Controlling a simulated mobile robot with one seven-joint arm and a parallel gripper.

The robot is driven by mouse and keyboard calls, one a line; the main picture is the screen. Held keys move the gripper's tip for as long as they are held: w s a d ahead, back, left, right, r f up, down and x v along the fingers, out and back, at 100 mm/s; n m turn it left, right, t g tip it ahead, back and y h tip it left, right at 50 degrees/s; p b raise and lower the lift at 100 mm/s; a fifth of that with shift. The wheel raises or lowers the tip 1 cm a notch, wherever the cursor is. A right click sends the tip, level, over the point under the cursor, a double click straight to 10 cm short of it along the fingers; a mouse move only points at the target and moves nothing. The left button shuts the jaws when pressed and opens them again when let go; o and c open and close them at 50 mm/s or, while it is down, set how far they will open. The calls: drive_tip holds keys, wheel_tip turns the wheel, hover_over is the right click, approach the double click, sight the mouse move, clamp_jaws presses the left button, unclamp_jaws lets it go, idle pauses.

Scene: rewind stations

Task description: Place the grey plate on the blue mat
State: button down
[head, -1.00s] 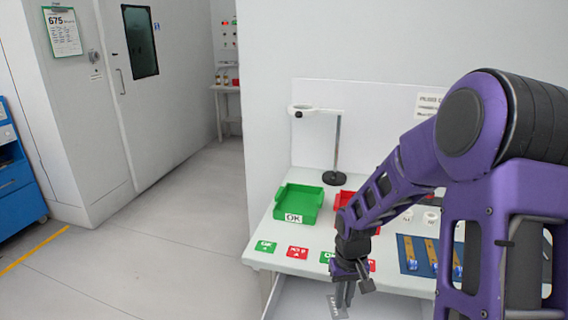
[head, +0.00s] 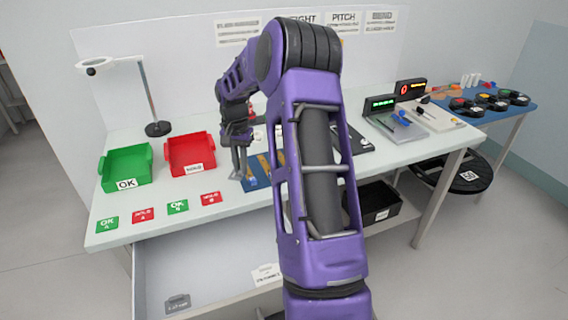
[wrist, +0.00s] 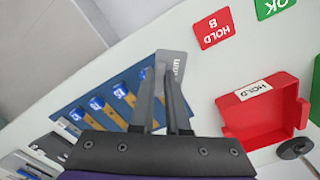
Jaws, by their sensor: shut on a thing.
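My gripper (wrist: 166,105) is shut on the small grey plate (wrist: 173,68), which has dark lettering and sticks out past the fingertips in the wrist view. In the head view my gripper (head: 240,165) is above the bench, at the left edge of the blue mat (head: 250,187); the plate is hard to make out there. The mat, in the wrist view (wrist: 134,78), lies below and left of the fingers. It bears several gold strips with blue-and-white ends. My arm hides part of it in the head view.
A red tray (head: 189,153) and a green tray (head: 125,168) stand left of the mat. Red and green cards (head: 178,207) lie along the front edge. A lamp (head: 158,128) stands behind. An open drawer (head: 215,270) is below. Bare bench lies in front of the mat.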

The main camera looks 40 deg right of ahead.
drive_tip(key=d+r+m, duration=0.4)
drive_tip(key=d+m, duration=0.2)
drive_tip(key=d, duration=0.8)
drive_tip(key=shift+m, duration=0.3)
drive_tip(key=f, duration=0.5)
drive_tip(key=shift+d+f, duration=0.2)
drive_tip(key=shift+s+a+f+b, duration=0.1)
drive_tip(key=shift+f+b, duration=0.1)
drive_tip(key=shift+f, duration=1.05)
drive_tip(key=shift+s+f+b, duration=0.1)
drive_tip(key=shift+f+b, duration=0.05)
drive_tip(key=shift+f, duration=1.05)
drive_tip(key=c, duration=0.9)
unclamp_jaws()
drive_tip(key=shift+f, duration=0.1)
drive_tip(key=r+p, duration=0.1)
drive_tip(key=r, duration=1.1)
drive_tip(key=shift+w+r, duration=0.2)
